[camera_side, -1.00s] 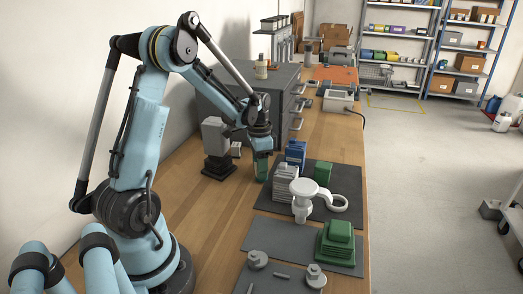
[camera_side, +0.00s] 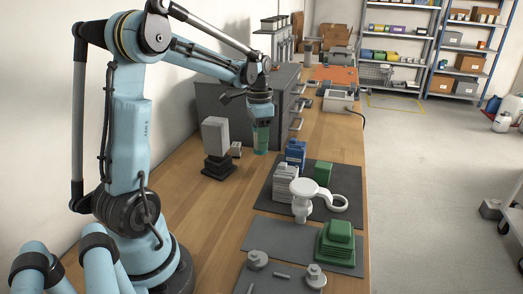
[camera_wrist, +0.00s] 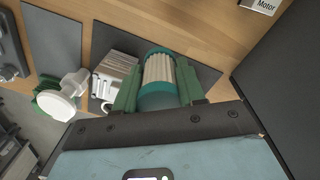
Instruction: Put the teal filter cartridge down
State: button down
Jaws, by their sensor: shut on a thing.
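The teal filter cartridge (camera_wrist: 159,75) has a pale pleated body with teal end caps. It is between the green fingers of my gripper (camera_wrist: 158,97) in the wrist view, and the gripper is shut on it. In the side view the cartridge (camera_side: 261,138) hangs below my gripper (camera_side: 261,124), above the wooden bench and in front of the grey drawer cabinet. It is roughly upright and apart from the bench.
A dark mat (camera_side: 266,206) holds a grey finned block (camera_side: 285,184), a blue item (camera_side: 295,153), a green block (camera_side: 323,173) and a white part with a ring (camera_side: 303,190). A grey device (camera_side: 216,140) stands left. Bare wood (camera_side: 195,195) lies in front of it.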

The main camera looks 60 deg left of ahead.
jog(key=s+d+r, duration=0.1)
jog(key=d+r, duration=0.2)
jog(key=d, duration=0.6)
jog(key=s+d+f+n, duration=0.1)
jog(key=s+d+n, duration=0.1)
jog(key=s+d, duration=1.4)
jog(key=shift+y, duration=0.3)
jog(key=w+a+f, duration=0.1)
jog(key=a+f, duration=0.1)
jog(key=a, duration=0.1)
jog(key=w+a+f, duration=0.2)
jog(key=a, duration=0.1)
jog(key=w+a+f, duration=0.1)
jog(key=a+f, duration=0.1)
jog(key=a, duration=0.1)
jog(key=shift+w+f, duration=0.2)
jog(key=shift+w, duration=0.15)
jog(key=shift+a+f, duration=0.1)
jog(key=shift+f, duration=1.95)
jog(key=shift+f, duration=0.4)
jog(key=c, duration=0.7)
grip_release()
jog(key=shift+r, duration=0.1)
